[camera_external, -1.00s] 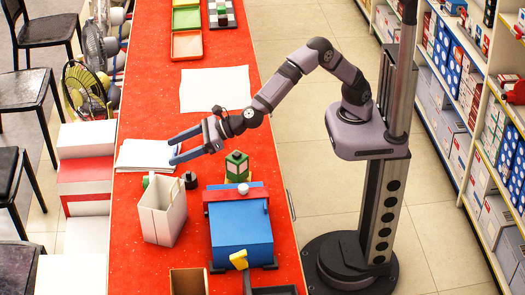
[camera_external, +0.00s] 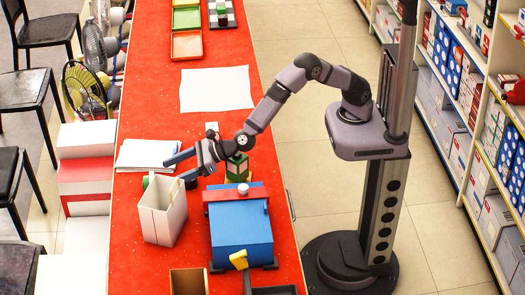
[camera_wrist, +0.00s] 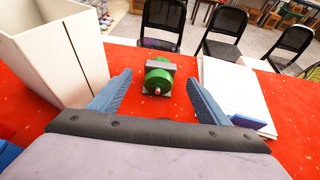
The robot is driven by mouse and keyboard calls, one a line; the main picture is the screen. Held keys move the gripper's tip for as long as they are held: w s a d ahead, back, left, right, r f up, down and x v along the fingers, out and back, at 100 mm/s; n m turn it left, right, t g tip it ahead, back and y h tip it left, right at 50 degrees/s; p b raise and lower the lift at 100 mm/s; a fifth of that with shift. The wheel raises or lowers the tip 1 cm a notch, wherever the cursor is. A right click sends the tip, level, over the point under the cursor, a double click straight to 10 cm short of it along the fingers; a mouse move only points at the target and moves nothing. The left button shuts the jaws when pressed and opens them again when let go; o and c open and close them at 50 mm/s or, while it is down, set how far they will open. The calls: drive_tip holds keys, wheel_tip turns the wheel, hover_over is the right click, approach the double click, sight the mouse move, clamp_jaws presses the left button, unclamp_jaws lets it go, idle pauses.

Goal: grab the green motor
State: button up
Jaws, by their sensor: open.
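The green motor (camera_wrist: 158,80) lies on the red tabletop in the wrist view, with a grey bracket around it and its small shaft end facing me. It is centred beyond my open fingertips, which do not touch it. In the external view only a small green part of the motor (camera_external: 146,181) shows behind the white bin. My gripper (camera_external: 174,169) is open and empty, above the table between the bin and the paper stack. Its blue fingers point left towards the motor's side of the table.
The white open bin (camera_external: 163,219) stands close on the left in the wrist view; the paper stack (camera_external: 146,154) is on the right. A green lantern (camera_external: 238,168) stands by my wrist. A blue toolbox (camera_external: 241,236) sits nearer the front. The table edge is beyond the motor.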

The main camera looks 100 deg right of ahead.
drive_tip(key=shift+p+x, duration=0.85)
drive_tip(key=shift+x, duration=1.65)
drive_tip(key=shift+c, duration=0.6)
drive_tip(key=c, duration=1.5)
drive_tip(key=shift+r, duration=0.2)
